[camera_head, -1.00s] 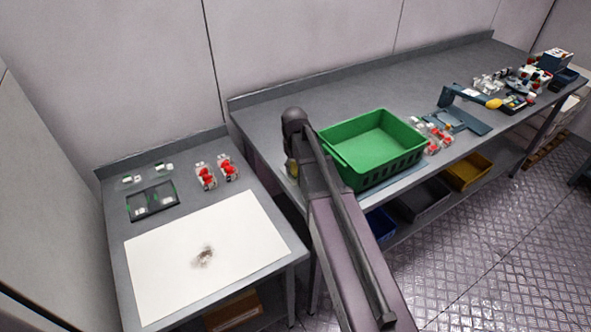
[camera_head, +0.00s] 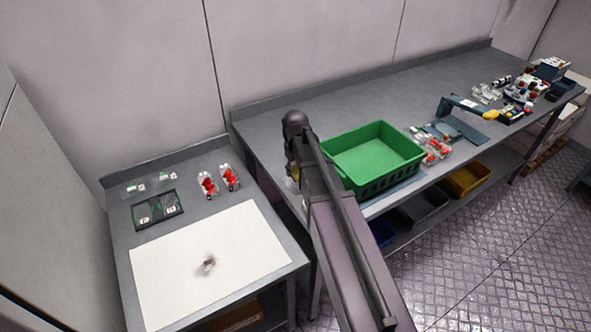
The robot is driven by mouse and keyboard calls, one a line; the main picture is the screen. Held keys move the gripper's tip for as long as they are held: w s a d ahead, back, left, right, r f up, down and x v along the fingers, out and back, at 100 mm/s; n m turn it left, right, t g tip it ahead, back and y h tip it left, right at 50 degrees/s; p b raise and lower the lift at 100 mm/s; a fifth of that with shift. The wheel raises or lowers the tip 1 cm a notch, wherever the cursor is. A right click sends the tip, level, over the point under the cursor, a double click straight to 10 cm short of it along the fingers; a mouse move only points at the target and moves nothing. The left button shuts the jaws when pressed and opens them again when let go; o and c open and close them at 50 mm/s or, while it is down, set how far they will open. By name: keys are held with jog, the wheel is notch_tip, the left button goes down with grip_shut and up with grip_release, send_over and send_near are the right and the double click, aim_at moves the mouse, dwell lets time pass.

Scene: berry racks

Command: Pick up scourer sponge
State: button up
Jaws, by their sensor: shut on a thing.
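My gripper (camera_head: 291,168) hangs below the end of my arm, left of the green crate, near the gap between the two tables. The arm link hides most of it. It is shut on a small yellowish thing, which I take to be the scourer sponge (camera_head: 295,173); only a sliver of it shows. Its shape and the fingertips cannot be made out.
A green crate (camera_head: 337,170) stands on the long grey table (camera_head: 262,130), just right of my arm. Red berry punnets (camera_head: 229,177), a dark tray (camera_head: 137,224) and a stained white sheet (camera_head: 165,285) lie on the left table. Patterned floor is open at right.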

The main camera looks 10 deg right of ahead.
aim_at(295, 168)
jog(key=shift+r+p, duration=2.8)
jog(key=shift+r, duration=0.4)
jog(key=shift+c, duration=0.2)
jog(key=shift+c, duration=0.8)
jog(key=shift+a, duration=0.1)
